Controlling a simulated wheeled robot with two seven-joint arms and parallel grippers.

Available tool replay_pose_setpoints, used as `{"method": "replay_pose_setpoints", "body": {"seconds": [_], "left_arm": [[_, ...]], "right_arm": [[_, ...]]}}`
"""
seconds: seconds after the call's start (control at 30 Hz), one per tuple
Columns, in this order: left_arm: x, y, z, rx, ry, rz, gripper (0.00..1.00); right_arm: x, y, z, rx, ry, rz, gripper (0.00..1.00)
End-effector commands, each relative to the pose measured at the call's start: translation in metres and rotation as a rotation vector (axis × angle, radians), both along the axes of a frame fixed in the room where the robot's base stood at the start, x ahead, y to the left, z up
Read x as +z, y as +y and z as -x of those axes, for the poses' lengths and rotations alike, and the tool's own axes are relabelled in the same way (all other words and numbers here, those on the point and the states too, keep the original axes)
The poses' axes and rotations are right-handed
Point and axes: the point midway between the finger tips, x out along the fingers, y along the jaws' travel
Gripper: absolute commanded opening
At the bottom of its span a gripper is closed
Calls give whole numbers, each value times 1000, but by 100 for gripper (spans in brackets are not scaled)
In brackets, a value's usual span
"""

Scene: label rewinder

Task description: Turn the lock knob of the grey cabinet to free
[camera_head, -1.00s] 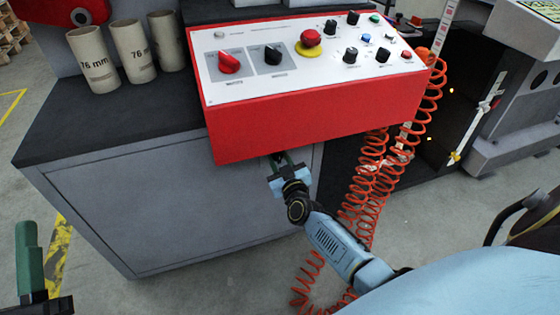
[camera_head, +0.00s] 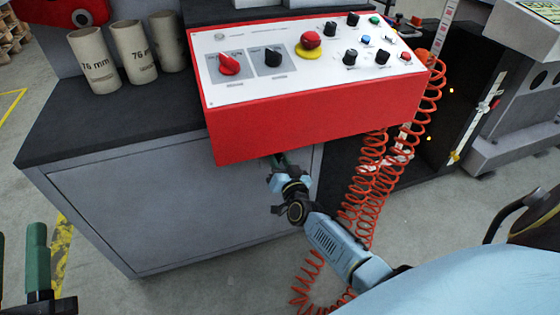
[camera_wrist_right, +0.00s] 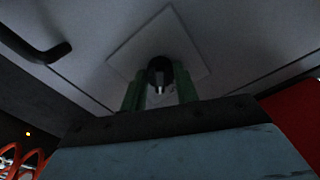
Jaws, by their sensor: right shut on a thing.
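The grey cabinet (camera_head: 150,215) stands under the black worktop. In the right wrist view, its lock knob (camera_wrist_right: 160,72) is round and dark with a pale mark, on a square plate (camera_wrist_right: 178,30) that appears tilted in the picture. My right gripper (camera_wrist_right: 159,92) has its green fingers on both sides of the knob and is shut on it. In the head view, my right gripper (camera_head: 279,160) reaches the cabinet front below the red box, which hides the knob. My left gripper (camera_head: 20,258) is at the lower left, away from the cabinet, its green fingers apart and empty.
The red control box (camera_head: 320,120) overhangs the cabinet front just above my right gripper. Coiled orange hoses (camera_head: 375,170) hang to the right of my right arm. A black handle (camera_wrist_right: 38,48) is on the panel near the knob. Cardboard tubes (camera_head: 130,50) stand on the worktop.

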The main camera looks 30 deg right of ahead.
Motion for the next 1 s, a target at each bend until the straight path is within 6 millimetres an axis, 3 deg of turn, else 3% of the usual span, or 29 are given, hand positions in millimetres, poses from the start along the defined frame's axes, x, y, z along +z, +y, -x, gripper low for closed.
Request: {"method": "replay_pose_setpoints", "body": {"seconds": [0.6, 1.0], "left_arm": [[0, 1, 3, 0, -57, 16, 36], [8, 2, 8, -1, -135, 38, 36]], "right_arm": [[0, 0, 0, 0, -136, -564, 7], [0, 1, 0, 0, -199, -828, 7]]}}
